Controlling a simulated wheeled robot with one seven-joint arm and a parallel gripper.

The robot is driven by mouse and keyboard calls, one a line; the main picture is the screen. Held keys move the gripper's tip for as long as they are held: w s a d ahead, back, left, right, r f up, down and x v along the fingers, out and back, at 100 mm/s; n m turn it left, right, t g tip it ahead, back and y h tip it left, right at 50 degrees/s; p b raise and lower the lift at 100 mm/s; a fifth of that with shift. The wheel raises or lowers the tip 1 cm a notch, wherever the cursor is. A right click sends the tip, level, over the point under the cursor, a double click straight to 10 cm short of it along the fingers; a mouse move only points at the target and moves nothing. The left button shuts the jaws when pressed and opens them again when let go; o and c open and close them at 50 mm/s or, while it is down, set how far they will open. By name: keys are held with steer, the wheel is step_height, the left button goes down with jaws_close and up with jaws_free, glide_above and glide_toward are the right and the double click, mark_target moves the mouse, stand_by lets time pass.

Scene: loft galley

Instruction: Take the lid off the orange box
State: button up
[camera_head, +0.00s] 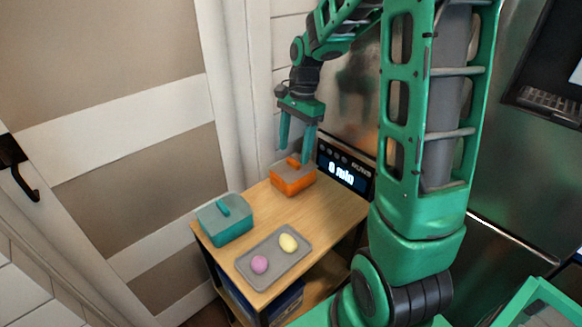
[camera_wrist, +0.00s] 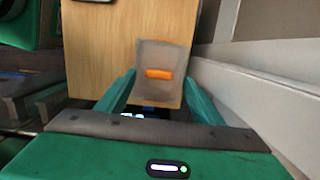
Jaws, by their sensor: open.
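The orange box (camera_head: 293,183) stands at the back of a small wooden table. Its grey lid (camera_head: 287,172) is on top, with an orange handle (camera_head: 293,162) in the middle. My gripper (camera_head: 297,156) is open above the box, its two green fingers pointing down. In the wrist view the lid (camera_wrist: 161,88) lies ahead between the fingers of my gripper (camera_wrist: 158,85), with the orange handle (camera_wrist: 158,74) running crosswise. The fingers appear apart from the handle.
A teal box (camera_head: 226,226) with a lid stands on the table's left side. A grey tray (camera_head: 262,281) holds a pink item (camera_head: 259,264) and a yellow item (camera_head: 288,243). The wooden tabletop (camera_head: 335,207) is clear at the right. A wall and door frame stand close behind.

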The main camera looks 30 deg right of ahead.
mark_target(293, 161)
steer(key=shift+a+f, duration=0.1)
steer(key=shift+f, duration=1.6)
steer(key=c, duration=1.1)
steer(key=shift+r, duration=0.15)
